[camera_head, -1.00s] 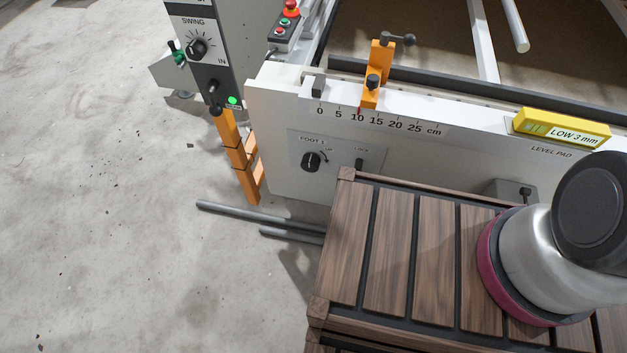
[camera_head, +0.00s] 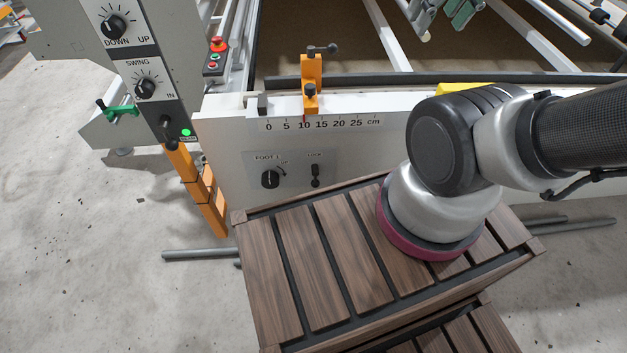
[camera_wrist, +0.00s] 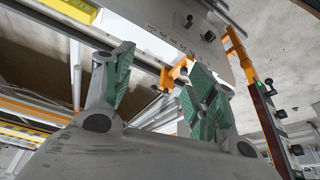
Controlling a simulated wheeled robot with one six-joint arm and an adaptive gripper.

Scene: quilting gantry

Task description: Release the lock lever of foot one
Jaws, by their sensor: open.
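The LOCK lever (camera_head: 316,175) is a small dark lever on the grey FOOT 1 plate of the white end panel, right of the FOOT 1 knob (camera_head: 270,180). It looks roughly upright; its exact setting is too small to tell. In the wrist view, a small dark lever (camera_wrist: 189,20) on the panel near the top edge appears to be the same one. My gripper (camera_head: 445,12) is at the top right of the head view, over the frame and well away from the lever. In the wrist view my gripper (camera_wrist: 160,88) has its green-padded fingers wide apart, with nothing between them.
An orange clamp (camera_head: 311,85) with a black knob stands on the panel's top edge above the scale. A slatted wooden crate (camera_head: 320,260) stands in front, below the lever. A control column (camera_head: 140,75) and orange post (camera_head: 195,190) stand left. Concrete floor at left is open.

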